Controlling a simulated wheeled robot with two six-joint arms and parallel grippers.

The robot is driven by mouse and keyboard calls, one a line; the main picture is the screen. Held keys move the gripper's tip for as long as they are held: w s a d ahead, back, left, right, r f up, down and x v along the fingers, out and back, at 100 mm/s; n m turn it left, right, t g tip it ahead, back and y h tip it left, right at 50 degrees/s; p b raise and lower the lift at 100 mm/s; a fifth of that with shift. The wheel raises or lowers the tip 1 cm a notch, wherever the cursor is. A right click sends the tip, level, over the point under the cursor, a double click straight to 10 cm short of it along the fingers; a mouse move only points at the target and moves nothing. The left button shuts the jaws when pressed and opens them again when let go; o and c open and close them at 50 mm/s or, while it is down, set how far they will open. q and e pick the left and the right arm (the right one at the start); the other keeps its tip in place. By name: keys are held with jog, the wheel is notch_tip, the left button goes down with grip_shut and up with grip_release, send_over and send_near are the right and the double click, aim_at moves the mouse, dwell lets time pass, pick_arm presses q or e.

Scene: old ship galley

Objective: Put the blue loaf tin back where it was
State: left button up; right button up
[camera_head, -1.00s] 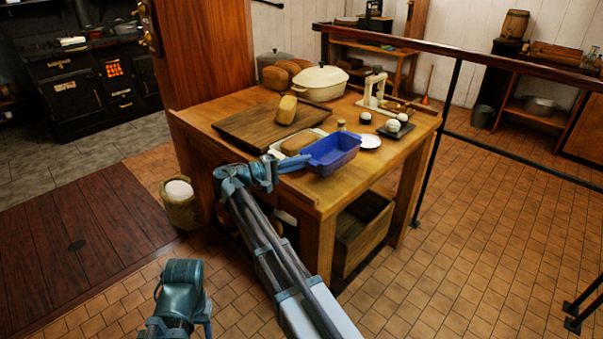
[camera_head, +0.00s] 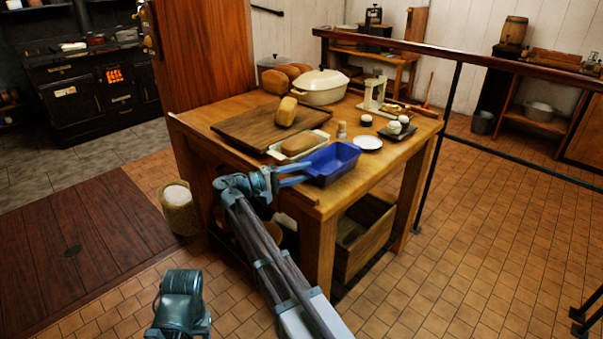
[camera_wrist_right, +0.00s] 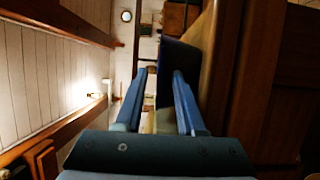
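The blue loaf tin (camera_head: 332,163) stands upright, seemingly on the wooden table (camera_head: 245,160) near its front edge, just right of a white tin holding a loaf (camera_head: 298,145). My right gripper (camera_head: 295,175) reaches in from the left, its fingers at the tin's left end. In the right wrist view, the two fingers (camera_wrist_right: 160,75) are apart, and part of the blue tin (camera_wrist_right: 178,55) shows beyond them, beside the right-hand finger. My left arm shows only in part at the head view's lower left; its fingers cannot be made out.
A cutting board (camera_head: 245,130) with a loaf, a cream pot (camera_head: 320,86), a white saucer (camera_head: 367,142) and a small shaker (camera_head: 342,130) stand near the tin. A dark railing (camera_head: 450,140) runs on the right.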

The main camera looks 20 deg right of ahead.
jog(key=shift+r, duration=0.2)
jog(key=a, duration=1.2)
jog(key=shift+f, duration=0.1)
